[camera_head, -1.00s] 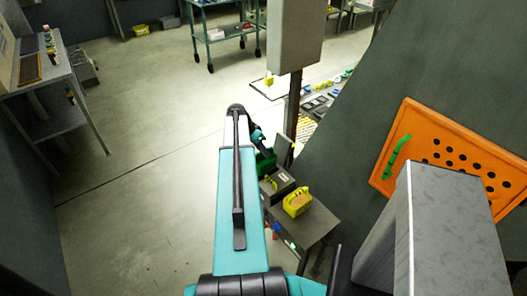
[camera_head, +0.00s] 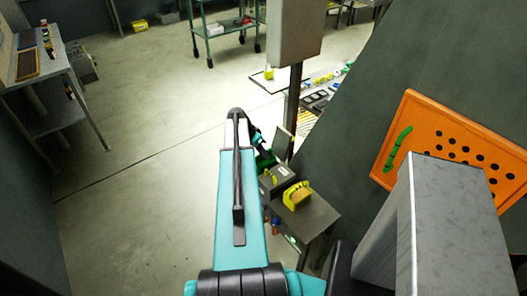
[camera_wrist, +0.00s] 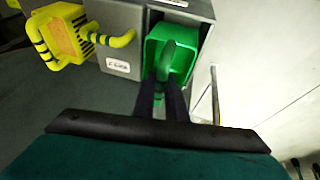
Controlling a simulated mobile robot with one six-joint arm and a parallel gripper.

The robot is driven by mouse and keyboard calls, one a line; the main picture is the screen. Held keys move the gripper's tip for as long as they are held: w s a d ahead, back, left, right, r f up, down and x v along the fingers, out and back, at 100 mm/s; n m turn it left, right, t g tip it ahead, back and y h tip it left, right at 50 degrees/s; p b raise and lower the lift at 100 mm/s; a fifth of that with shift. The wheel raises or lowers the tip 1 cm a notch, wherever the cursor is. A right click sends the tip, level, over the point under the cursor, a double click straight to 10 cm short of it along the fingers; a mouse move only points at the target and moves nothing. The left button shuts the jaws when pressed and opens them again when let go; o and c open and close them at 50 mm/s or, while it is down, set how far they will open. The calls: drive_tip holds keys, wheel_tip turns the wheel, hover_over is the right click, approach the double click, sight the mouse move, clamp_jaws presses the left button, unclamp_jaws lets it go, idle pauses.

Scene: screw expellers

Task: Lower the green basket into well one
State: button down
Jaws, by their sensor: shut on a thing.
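The green basket (camera_wrist: 183,62) hangs below my gripper (camera_wrist: 168,88) in the wrist view, where the dark fingers are shut on its green handle. The basket is at the right part of a dark grey box (camera_wrist: 125,20) with a white label. I cannot tell how far its bottom is inside a well, and the label is too small to read. In the head view a bit of the green basket (camera_head: 264,160) shows beside the grey box (camera_head: 288,174), mostly hidden by my arm.
A yellow basket (camera_head: 297,195) stands on the dark table (camera_head: 312,217) beside the box. A post (camera_head: 294,110) stands behind. An orange perforated panel (camera_head: 450,150) is at the right.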

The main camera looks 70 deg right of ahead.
drive_tip(key=shift+f+b, duration=0.5)
drive_tip(key=shift+f, duration=1.5)
drive_tip(key=shift+f+b, duration=1.7)
drive_tip(key=shift+f, duration=0.7)
drive_tip(key=shift+w+f, duration=0.1)
drive_tip(key=shift+w, duration=0.05)
drive_tip(key=shift+f+b, duration=0.7)
drive_tip(key=shift+b, duration=0.15)
drive_tip(key=c, duration=1.3)
unclamp_jaws()
drive_tip(key=shift+w+r, duration=0.15)
drive_tip(key=shift+r, duration=0.05)
